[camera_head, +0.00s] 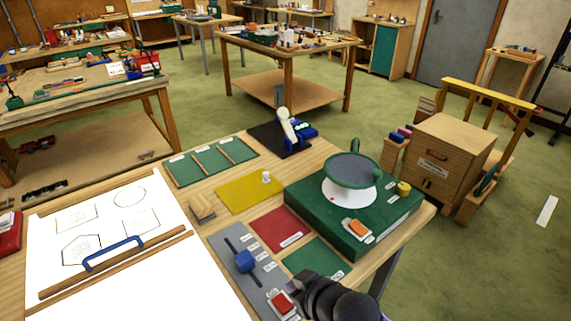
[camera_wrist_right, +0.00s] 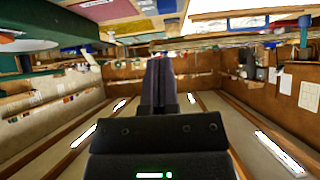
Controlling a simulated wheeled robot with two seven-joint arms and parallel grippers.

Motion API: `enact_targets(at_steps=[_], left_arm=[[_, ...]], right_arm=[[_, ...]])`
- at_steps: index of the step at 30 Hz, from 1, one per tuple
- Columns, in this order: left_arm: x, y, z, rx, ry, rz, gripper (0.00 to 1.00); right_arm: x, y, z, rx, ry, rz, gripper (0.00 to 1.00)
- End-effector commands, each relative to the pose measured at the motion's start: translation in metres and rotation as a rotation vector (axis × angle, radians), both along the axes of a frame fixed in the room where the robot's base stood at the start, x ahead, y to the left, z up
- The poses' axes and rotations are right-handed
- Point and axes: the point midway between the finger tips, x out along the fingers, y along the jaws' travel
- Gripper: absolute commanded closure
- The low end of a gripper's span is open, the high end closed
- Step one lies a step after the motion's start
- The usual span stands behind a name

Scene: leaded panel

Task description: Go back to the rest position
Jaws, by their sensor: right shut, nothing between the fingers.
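My right gripper (camera_head: 302,287) is at the bottom of the head view, dark and partly cut off by the frame edge, over the front right corner of the workbench (camera_head: 318,150). In the right wrist view the two dark fingers of my right gripper (camera_wrist_right: 158,85) lie together, shut, with nothing between them. The room appears upside down in that view. My left gripper does not show in either view.
Close to my right gripper are a grey panel with a blue slider (camera_head: 245,262) and a red switch (camera_head: 283,305). A green machine (camera_head: 318,225) with a round grey top stands behind. White paper (camera_head: 140,275) with a blue handle covers the left. A wooden cabinet (camera_head: 440,160) stands right.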

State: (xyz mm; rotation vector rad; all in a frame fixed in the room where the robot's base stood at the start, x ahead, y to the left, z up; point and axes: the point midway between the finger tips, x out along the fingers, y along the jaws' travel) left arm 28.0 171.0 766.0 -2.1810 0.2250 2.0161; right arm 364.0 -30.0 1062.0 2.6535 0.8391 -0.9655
Motion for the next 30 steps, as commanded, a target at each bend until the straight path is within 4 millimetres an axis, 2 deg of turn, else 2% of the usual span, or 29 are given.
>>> enact_targets(at_steps=[2, 5, 12, 18, 21, 23, 29, 30], left_arm=[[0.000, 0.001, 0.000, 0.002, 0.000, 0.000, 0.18], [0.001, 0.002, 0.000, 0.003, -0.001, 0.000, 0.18], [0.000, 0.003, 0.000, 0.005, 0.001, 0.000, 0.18], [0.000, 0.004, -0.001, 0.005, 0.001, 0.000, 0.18], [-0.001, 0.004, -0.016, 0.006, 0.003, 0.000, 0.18], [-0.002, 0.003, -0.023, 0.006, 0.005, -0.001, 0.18], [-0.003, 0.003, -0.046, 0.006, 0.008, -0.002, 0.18], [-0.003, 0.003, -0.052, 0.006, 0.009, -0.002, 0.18]], right_arm=[[-0.023, -0.004, -0.004, -0.007, 0.058, -0.030, 1.00], [-0.058, -0.021, -0.008, -0.044, 0.154, -0.103, 1.00], [-0.134, -0.078, -0.011, -0.162, 0.374, -0.301, 1.00], [-0.192, -0.120, -0.008, -0.264, 0.539, -0.448, 1.00], [-0.184, -0.117, -0.054, -0.270, 0.551, -0.435, 1.00], [-0.182, -0.117, -0.078, -0.274, 0.560, -0.432, 1.00], [-0.187, -0.117, -0.165, -0.289, 0.597, -0.420, 1.00], [-0.190, -0.117, -0.185, -0.294, 0.605, -0.417, 1.00]])
